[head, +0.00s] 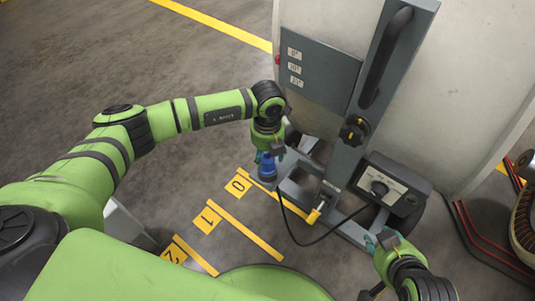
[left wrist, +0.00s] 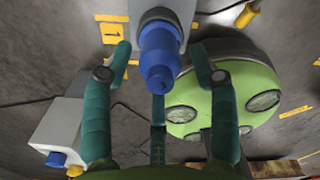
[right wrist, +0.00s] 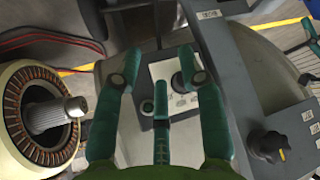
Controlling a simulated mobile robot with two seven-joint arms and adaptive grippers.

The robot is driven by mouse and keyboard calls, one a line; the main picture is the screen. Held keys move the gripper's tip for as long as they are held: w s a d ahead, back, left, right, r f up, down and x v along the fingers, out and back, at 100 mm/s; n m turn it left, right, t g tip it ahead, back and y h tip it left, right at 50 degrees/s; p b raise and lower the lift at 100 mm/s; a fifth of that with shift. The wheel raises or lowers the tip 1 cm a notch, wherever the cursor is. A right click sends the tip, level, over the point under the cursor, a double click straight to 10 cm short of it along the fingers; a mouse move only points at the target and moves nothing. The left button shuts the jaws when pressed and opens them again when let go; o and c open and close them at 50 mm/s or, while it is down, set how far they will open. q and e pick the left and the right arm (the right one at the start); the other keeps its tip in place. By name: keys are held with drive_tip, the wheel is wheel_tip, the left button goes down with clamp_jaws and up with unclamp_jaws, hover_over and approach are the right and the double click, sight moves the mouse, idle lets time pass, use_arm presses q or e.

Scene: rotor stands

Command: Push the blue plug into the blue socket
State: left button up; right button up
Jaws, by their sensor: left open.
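My left gripper (head: 268,153) is open, pointing down at a blue cylindrical connector (head: 266,168) beside the stand's base. In the left wrist view this blue connector (left wrist: 158,55) lies between the spread fingers, on a pale grey block, with gaps on both sides. A black cable runs near it in the head view; I cannot tell for sure whether it is the plug or the socket. Another blue round part (left wrist: 56,159) shows on a white box in the left wrist view.
The grey stand (head: 335,185) has a black handle and knob. A copper-wound rotor (right wrist: 40,115) is at left in the right wrist view. Yellow numbered floor strips (head: 245,232) lie on open floor.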

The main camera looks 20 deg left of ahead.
use_arm(q)
drive_tip(key=c, duration=1)
drive_tip(key=shift+r+p, duration=0.6)
drive_tip(key=shift+r, duration=0.1)
drive_tip(key=shift+r+p, duration=0.5)
drive_tip(key=shift+r, duration=0.1)
drive_tip(key=shift+r+p, duration=1.2)
drive_tip(key=shift+r, duration=0.2)
drive_tip(key=shift+r+p, duration=0.95)
drive_tip(key=shift+r, duration=0.15)
use_arm(e)
drive_tip(key=s+d+f+g, duration=0.1)
drive_tip(key=s+f+g, duration=0.1)
drive_tip(key=f, duration=0.6)
drive_tip(key=s+d+f+g, duration=0.1)
drive_tip(key=s+f, duration=0.3)
drive_tip(key=f, duration=0.4)
drive_tip(key=shift+s+g+h, duration=0.4)
drive_tip(key=shift+g, duration=0.5)
